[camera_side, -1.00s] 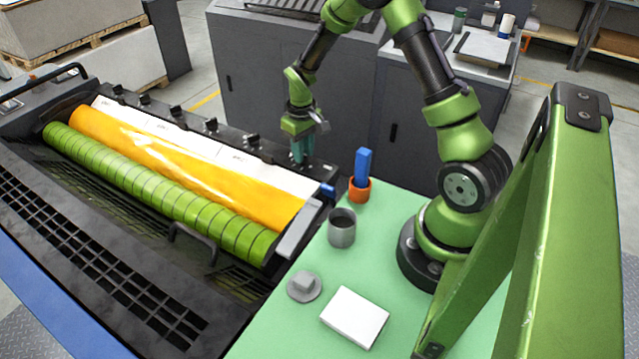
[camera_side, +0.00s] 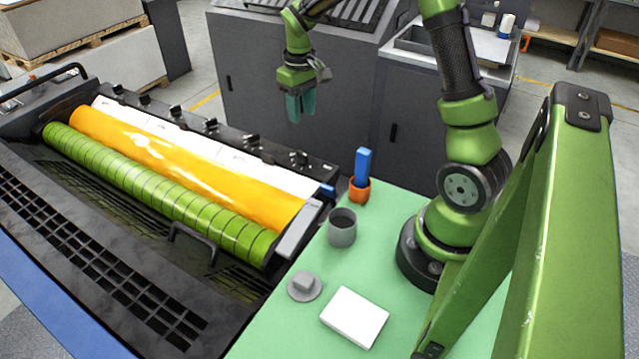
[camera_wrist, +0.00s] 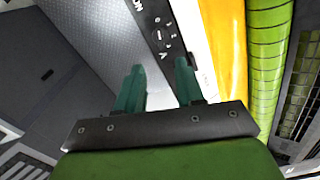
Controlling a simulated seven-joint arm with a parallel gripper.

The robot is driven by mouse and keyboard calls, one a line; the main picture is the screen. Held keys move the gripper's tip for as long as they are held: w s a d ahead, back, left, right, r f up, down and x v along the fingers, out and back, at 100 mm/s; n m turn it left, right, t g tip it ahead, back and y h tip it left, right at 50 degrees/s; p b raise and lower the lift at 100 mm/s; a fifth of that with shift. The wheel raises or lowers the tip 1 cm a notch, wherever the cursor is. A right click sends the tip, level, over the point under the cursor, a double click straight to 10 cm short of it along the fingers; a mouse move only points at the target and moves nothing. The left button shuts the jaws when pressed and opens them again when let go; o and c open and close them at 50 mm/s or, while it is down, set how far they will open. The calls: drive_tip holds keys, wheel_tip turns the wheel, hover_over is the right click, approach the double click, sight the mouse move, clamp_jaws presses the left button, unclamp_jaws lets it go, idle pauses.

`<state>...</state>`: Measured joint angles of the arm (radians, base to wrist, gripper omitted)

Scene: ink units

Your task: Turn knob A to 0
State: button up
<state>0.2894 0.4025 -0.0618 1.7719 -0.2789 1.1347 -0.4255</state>
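Several dark knobs stand in a row on the black rail along the back of the ink unit. The knob nearest the green table (camera_side: 300,158) has white marks around it; its setting is too small to read. In the wrist view a dial with white marks (camera_wrist: 159,33) shows on the black strip, beside a letter that looks like an inverted A. My gripper (camera_side: 300,118) is raised in the air above and behind the rail, apart from the knobs. In the wrist view its two teal fingers (camera_wrist: 158,75) are spread with nothing between them.
The orange ink sheet (camera_side: 180,150) and green roller (camera_side: 150,185) lie in front of the rail. On the green table (camera_side: 275,325) are a grey cup (camera_side: 342,230), an orange holder (camera_side: 360,190) with a blue tool, a grey disc (camera_side: 304,288) and a white block (camera_side: 354,317).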

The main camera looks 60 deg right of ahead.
drive_tip(key=shift+r, duration=2.3)
drive_tip(key=s+a+r+t+y, duration=0.1)
drive_tip(key=s+a+r+t, duration=0.2)
drive_tip(key=s+a, duration=0.5)
drive_tip(key=s+a+r+m+t+y, duration=0.1)
drive_tip(key=s+a+r+t, duration=0.3)
drive_tip(key=s+a+r, duration=0.2)
drive_tip(key=s+a, duration=0.2)
drive_tip(key=a, duration=0.1)
